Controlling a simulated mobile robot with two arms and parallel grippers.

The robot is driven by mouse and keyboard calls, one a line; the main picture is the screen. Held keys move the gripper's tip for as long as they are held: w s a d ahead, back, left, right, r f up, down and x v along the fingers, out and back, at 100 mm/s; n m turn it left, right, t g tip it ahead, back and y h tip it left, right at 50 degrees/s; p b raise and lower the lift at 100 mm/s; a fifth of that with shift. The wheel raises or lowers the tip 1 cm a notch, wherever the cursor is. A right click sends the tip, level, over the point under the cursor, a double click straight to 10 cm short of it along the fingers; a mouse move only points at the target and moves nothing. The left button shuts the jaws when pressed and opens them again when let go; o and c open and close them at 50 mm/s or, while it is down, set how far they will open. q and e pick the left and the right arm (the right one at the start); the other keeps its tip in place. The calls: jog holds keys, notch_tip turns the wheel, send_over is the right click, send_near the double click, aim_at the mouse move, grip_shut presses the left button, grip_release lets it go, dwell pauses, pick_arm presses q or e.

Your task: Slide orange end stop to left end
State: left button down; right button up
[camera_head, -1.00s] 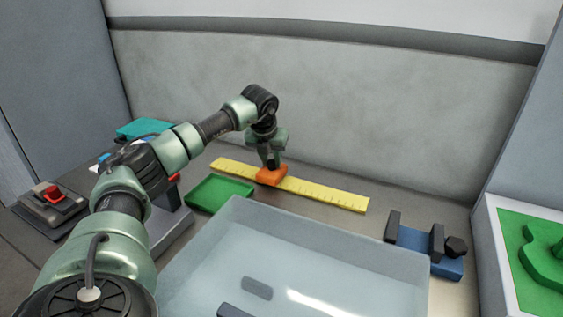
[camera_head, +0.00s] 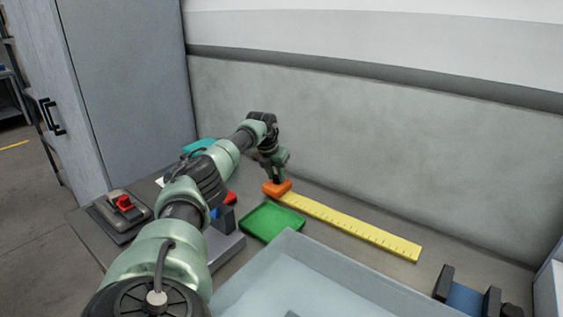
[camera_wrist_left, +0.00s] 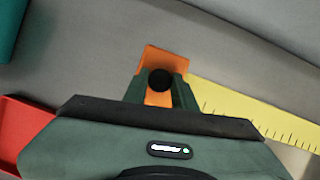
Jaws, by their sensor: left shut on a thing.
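The orange end stop (camera_head: 277,188) sits at the left end of the yellow ruler (camera_head: 350,223), at the back of the bench. My left gripper (camera_head: 274,179) points down from above and is shut on the end stop. In the left wrist view the orange end stop (camera_wrist_left: 165,62) shows between and beyond the gripper's fingers (camera_wrist_left: 160,90), with a black round knob in front of it. The yellow ruler (camera_wrist_left: 240,115) runs off to the right there. No ruler shows to the left of the stop. My right gripper is not in view.
A green tray (camera_head: 272,221) lies just in front of the stop. A clear bin (camera_head: 330,275) stands in front of the ruler. A red-buttoned device (camera_head: 122,207) is at the left and a blue clamp-like fixture (camera_head: 466,298) at the lower right. The wall is close behind.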

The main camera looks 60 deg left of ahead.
aim_at(271, 188)
pick_arm(q)
jog(key=shift+a+r, duration=0.2)
jog(key=c, duration=1.5)
grip_release()
jog(key=o, duration=0.4)
jog(key=shift+s+a+f, duration=0.1)
jog(key=shift+f, duration=0.05)
jog(key=v, duration=0.7)
jog(key=shift+s+r, duration=0.15)
jog(key=shift+r, duration=0.2)
jog(key=shift+r, duration=0.1)
